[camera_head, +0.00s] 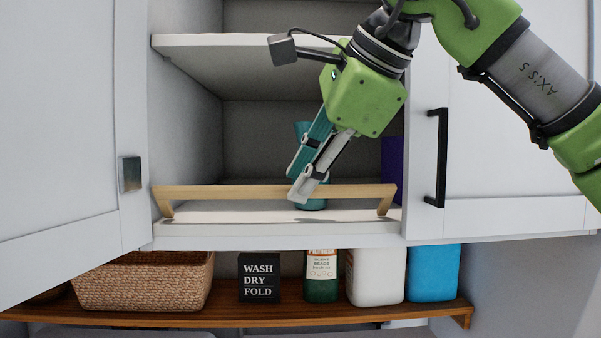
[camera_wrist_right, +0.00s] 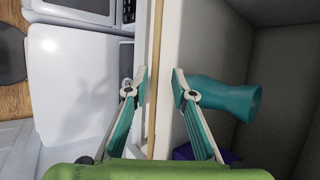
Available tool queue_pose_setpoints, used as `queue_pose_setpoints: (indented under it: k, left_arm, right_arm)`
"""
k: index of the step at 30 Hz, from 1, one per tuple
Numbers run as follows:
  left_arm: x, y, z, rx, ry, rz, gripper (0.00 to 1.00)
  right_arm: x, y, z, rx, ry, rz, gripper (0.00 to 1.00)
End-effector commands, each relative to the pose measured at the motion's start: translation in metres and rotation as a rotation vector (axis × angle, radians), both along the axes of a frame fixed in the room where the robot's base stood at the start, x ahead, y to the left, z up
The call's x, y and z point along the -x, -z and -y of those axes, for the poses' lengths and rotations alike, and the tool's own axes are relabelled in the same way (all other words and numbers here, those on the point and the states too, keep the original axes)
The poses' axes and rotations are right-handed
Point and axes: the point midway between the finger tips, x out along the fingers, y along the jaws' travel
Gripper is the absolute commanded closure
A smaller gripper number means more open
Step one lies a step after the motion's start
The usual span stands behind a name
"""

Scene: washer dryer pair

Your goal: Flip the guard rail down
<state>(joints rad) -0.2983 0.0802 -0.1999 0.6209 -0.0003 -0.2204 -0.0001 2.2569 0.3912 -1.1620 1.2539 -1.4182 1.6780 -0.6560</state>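The guard rail (camera_head: 240,192) is a light wooden bar with a short bracket at each end, standing up along the front edge of the open cabinet's lower shelf. My right gripper (camera_head: 300,182) reaches down to the rail, right of its middle. In the right wrist view, my right gripper (camera_wrist_right: 160,85) is open, and the rail (camera_wrist_right: 155,50) runs between its two fingers with gaps on both sides. I cannot see my left gripper.
A teal vase (camera_wrist_right: 225,98) stands on the shelf (camera_head: 225,216) just behind the rail, close to the inner finger. A purple item (camera_head: 391,158) stands at the right. The left cabinet door (camera_head: 65,120) is open. Below, a wooden ledge (camera_head: 230,315) holds a basket (camera_head: 145,282) and bottles.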

Motion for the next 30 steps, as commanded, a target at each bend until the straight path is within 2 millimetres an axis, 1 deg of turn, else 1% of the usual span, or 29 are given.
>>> queue_pose_setpoints:
  k: [4, 12, 13, 14, 15, 23, 26, 30]
  left_arm:
    - [0.0, -0.002, 0.0, 0.001, 0.0, -0.001, 0.68]
    - [0.002, -0.002, 0.002, 0.001, 0.0, -0.003, 0.68]
    - [0.002, -0.002, 0.002, 0.001, 0.0, -0.003, 0.68]
    - [0.002, -0.002, 0.002, 0.001, 0.0, -0.003, 0.68]
    - [0.002, -0.002, 0.002, 0.002, 0.0, -0.002, 0.68]
    - [0.002, -0.001, 0.001, 0.002, -0.001, -0.002, 0.68]
    - [0.002, 0.003, 0.001, 0.002, -0.001, -0.002, 0.68]
    - [0.002, 0.017, 0.001, 0.002, -0.001, -0.002, 0.68]
  right_arm:
    - [-0.005, 0.006, -0.003, -0.001, -0.001, 0.0, 0.76]
    - [-0.005, 0.007, -0.004, -0.001, -0.001, 0.0, 0.76]
    - [-0.005, 0.007, -0.004, -0.001, -0.001, 0.0, 0.82]
    - [-0.005, 0.007, -0.004, -0.001, -0.001, 0.0, 0.89]
    - [-0.005, 0.007, -0.004, -0.001, -0.001, 0.0, 1.0]
    - [-0.005, 0.007, -0.003, -0.001, 0.0, 0.003, 1.0]
    - [-0.004, 0.009, -0.003, -0.001, -0.001, 0.015, 1.0]
    - [-0.002, 0.014, -0.003, 0.0, 0.0, 0.055, 1.0]
